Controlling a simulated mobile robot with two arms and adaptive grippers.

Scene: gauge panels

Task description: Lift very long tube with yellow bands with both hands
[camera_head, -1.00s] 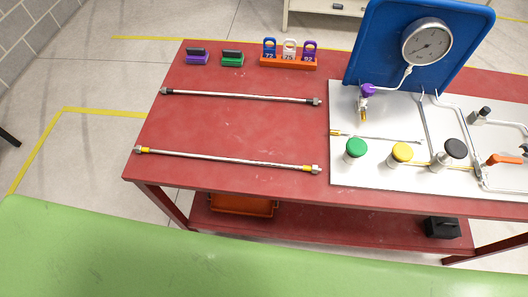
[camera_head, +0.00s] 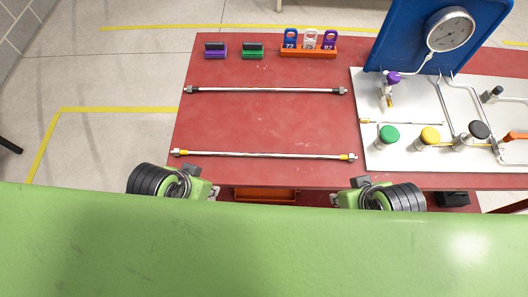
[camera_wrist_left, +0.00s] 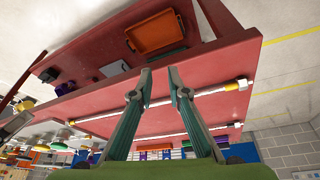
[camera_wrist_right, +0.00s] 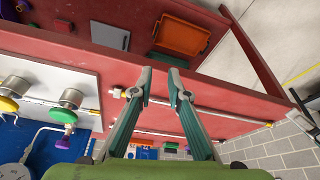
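The very long tube with yellow bands (camera_head: 264,155) lies along the front of the red table, with a yellow band near each end. My left gripper (camera_wrist_left: 159,77) is open and empty; in its view the tube (camera_wrist_left: 205,93) passes beyond the fingers. My right gripper (camera_wrist_right: 163,77) is open and empty, with the tube (camera_wrist_right: 215,112) beyond its fingers. Neither gripper visibly touches the tube.
A similar tube with black bands (camera_head: 265,91) lies farther back on the red table (camera_head: 230,122). Purple and green blocks and an orange tag rack (camera_head: 308,54) stand at the back. A white panel (camera_head: 400,160) with knobs and a gauge (camera_head: 450,29) is at the right. An orange bin sits below.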

